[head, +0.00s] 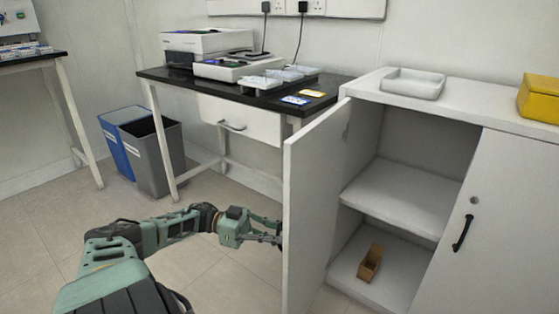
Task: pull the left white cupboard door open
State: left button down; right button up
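The white cupboard's left door (315,200) stands swung open toward me, and the inside shows. Its handle is out of sight on the far face. My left gripper (277,234) is at the left of this door, next to its outer face. Its fingertips reach the door's front edge and are partly hidden by it, so I cannot tell whether they are open or shut, or touch the handle. My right gripper is not in view.
The right cupboard door (490,225) is shut, with a black handle (463,232). A small brown box (370,263) sits on the cupboard floor. A black-topped table (270,100) with a drawer (240,121) stands behind. A grey bin (152,155) and a blue bin (117,140) stand left.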

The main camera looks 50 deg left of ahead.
pick_arm(q)
jog(key=c, duration=1.9)
grip_release()
jog(key=shift+o, duration=0.2)
jog(key=shift+a, duration=0.1)
jog(key=v, duration=0.7)
jog(key=shift+s, duration=0.15)
